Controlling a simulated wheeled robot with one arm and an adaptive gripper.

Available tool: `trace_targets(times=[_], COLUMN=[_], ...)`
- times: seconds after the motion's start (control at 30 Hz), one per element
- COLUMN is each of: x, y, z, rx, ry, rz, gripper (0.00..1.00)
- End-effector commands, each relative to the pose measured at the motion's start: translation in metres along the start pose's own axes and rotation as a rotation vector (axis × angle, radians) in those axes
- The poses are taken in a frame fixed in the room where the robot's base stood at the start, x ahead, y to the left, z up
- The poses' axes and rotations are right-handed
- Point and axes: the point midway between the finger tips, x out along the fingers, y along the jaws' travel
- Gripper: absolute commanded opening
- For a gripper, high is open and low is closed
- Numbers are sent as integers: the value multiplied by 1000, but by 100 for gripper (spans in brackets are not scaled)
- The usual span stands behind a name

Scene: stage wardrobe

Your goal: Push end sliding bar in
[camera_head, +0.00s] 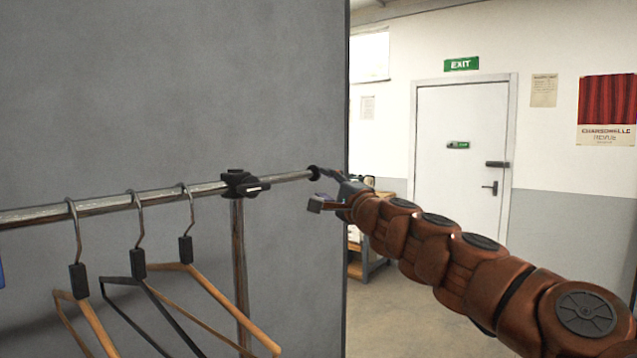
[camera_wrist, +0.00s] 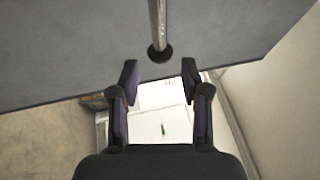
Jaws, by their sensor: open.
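The end sliding bar (camera_head: 290,177) is a thin metal tube sticking out to the right of a black clamp (camera_head: 241,184) on the clothes rail. It ends in a round black cap (camera_head: 314,173). In the wrist view the bar (camera_wrist: 157,22) comes down from the top, and its cap (camera_wrist: 160,53) sits just beyond and between my fingertips. My gripper (camera_head: 318,188) is open at the bar's right end, one finger close to the cap. In the wrist view my gripper (camera_wrist: 160,82) has both fingers apart with nothing between them. Whether a finger touches the cap I cannot tell.
Several hangers (camera_head: 138,262) hang from the rail (camera_head: 100,206) at the left. A rail post (camera_head: 240,265) stands under the clamp. A grey panel (camera_head: 180,80) stands behind the rail. A shelf unit (camera_head: 372,258) and white door (camera_head: 462,140) are farther back.

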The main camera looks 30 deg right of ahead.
Motion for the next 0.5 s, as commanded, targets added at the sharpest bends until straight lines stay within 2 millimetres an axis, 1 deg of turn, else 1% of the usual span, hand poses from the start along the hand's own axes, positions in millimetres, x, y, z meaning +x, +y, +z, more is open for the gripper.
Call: trace_targets(times=[0.03, 0.2, 0.33, 0.5], x=[-7, -20, -26, -29], y=[-1, 0, 0, 0], z=[0, 1, 0, 1], rx=[-1, -1, -1, -1], ry=[1, -1, -1, -1], rz=[-2, 1, 1, 1], gripper=[46, 46, 46, 46])
